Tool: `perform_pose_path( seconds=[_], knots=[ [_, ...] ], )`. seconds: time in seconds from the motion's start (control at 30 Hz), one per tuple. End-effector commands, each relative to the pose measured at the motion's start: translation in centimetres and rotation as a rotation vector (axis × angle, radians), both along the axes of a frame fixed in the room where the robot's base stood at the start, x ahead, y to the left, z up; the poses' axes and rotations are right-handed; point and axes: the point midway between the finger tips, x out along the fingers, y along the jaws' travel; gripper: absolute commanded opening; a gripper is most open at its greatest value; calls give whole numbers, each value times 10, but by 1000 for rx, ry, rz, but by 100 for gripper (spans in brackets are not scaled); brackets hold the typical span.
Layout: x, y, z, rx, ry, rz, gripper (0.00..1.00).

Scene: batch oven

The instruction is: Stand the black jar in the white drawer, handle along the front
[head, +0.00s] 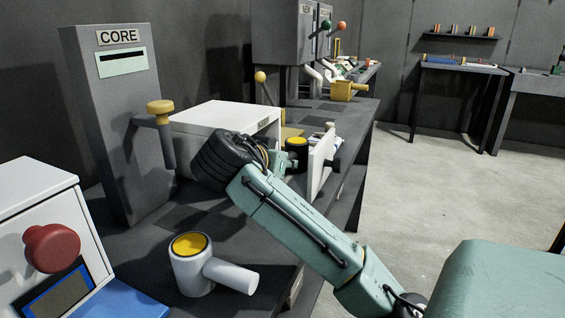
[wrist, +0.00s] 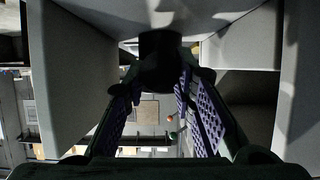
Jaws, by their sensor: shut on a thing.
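The black jar (head: 297,143), with a yellow top, is upright in the head view, between the white cabinet (head: 215,118) and the pulled-out front of the white drawer (head: 321,160). My gripper (head: 284,158) reaches it from the left and is shut on it. In the wrist view a dark round part of the jar (wrist: 160,62) sits between the purple-padded fingers of my gripper (wrist: 167,85). Pale panels stand close on both sides there. My gripper and the drawer front hide the jar's lower part, so I cannot tell whether it touches the drawer floor.
A white jar (head: 188,269) with yellow top and side handle stands on the dark bench in front. The grey CORE column (head: 118,165) with a yellow-knobbed lever (head: 161,108) rises at left. A white box with a red knob (head: 52,248) is at front left. Open floor lies right.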

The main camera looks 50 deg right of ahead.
Motion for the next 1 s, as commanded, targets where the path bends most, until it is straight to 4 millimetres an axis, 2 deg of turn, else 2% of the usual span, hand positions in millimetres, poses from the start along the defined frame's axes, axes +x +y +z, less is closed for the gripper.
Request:
perform_pose_path(
  seconds=[0.07,0.1,0.37,0.77,0.97,1.0],
  knots=[
    [0,0,-4,-1,-2,0,0],
    [0,0,-3,0,0,0,26],
    [0,0,-2,0,0,0,43],
    [0,0,4,0,1,0,44],
    [-7,30,16,-1,-1,4,44],
    [-9,31,26,-3,2,0,44]
  ],
)
